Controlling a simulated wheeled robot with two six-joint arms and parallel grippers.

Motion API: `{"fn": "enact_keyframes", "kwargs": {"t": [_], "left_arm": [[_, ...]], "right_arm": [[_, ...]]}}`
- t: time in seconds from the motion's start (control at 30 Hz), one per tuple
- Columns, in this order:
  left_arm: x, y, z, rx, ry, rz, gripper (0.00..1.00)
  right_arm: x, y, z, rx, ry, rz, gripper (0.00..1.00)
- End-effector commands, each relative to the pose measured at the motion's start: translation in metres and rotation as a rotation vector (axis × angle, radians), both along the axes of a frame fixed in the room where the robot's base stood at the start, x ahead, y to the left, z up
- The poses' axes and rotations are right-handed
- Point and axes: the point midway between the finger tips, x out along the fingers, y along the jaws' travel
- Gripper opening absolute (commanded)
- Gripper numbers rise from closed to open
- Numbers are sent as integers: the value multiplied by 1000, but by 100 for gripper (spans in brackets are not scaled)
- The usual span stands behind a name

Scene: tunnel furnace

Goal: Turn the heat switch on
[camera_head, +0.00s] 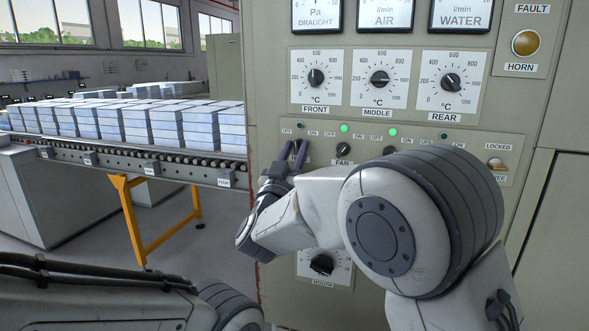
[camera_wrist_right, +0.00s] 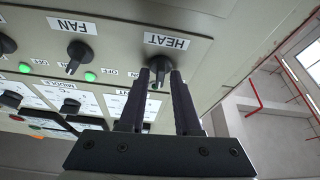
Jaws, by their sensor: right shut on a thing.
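The heat switch (camera_wrist_right: 158,66) is a small black rotary knob beside the HEAT label, seen upside down in the right wrist view. My right gripper (camera_wrist_right: 160,76) is shut on this knob, with a dark finger on each side of it. In the head view my right gripper (camera_head: 291,152) reaches the lower left of the control panel, and its fingers hide the knob. The lamp above that switch (camera_head: 300,126) looks unlit. Part of my left arm shows at the lower left of the head view, but its gripper does not show.
The fan switch (camera_head: 343,149) is just right of the gripper, with a green lamp (camera_head: 344,128) lit above it. Temperature dials (camera_head: 380,78) are above. A roller conveyor (camera_head: 100,156) carrying stacked blocks stands at left, with open floor before it.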

Motion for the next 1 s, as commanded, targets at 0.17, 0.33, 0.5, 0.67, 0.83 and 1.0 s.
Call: {"fn": "enact_keyframes", "kwargs": {"t": [0.17,0.33,0.5,0.67,0.83,1.0], "left_arm": [[0,0,-29,0,0,0,69],[0,0,-45,0,0,0,69],[0,0,-55,0,0,0,69],[0,0,-61,0,0,0,69],[0,0,-65,0,0,0,69],[0,0,-67,0,0,0,69]], "right_arm": [[0,2,-6,164,-53,2,0],[0,2,-5,314,-101,2,0],[1,3,-4,447,-144,2,0],[1,2,-2,550,-177,1,0],[1,2,-1,627,-202,1,0],[1,2,-1,672,-215,1,0]]}}
